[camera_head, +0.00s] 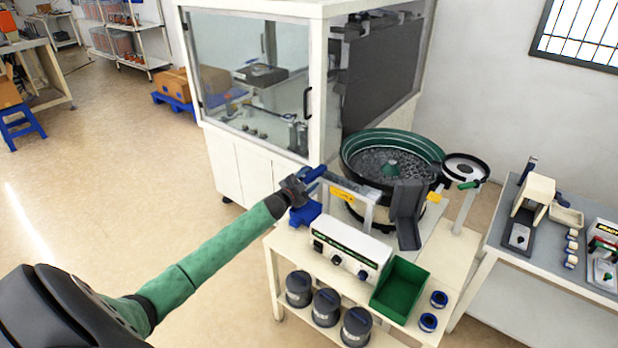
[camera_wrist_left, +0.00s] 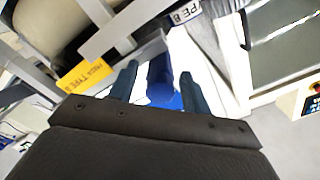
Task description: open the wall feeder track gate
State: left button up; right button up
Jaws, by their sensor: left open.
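My left gripper (camera_head: 303,187) is at the left end of the pale feeder track (camera_head: 352,192), beside the bowl feeder (camera_head: 390,165). In the left wrist view my gripper's two dark blue fingers (camera_wrist_left: 158,85) stand apart. A blue piece (camera_wrist_left: 160,72), possibly the gate, shows between them; I cannot tell whether they touch it. A bright blue part (camera_head: 305,214) shows just below the gripper in the head view. The gripper and arm partly hide the track's end, so the gate's position is unclear. My right gripper is not in view.
A white control box (camera_head: 350,250) and a green bin (camera_head: 400,288) stand on the feeder table. A glazed cabinet (camera_head: 318,90) stands close behind the gripper. Dark cups (camera_head: 327,306) sit on the lower shelf. The floor to the left is open.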

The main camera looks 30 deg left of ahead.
aim_at(305, 182)
pick_arm(q)
jog(key=shift+w, duration=0.3)
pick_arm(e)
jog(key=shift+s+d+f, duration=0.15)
pick_arm(q)
grip_shut()
jog(key=shift+s, duration=1.85)
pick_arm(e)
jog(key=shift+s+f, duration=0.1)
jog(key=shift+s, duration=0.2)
pick_arm(q)
grip_release()
jog(key=shift+w, duration=0.1)
jog(key=shift+a, duration=0.1)
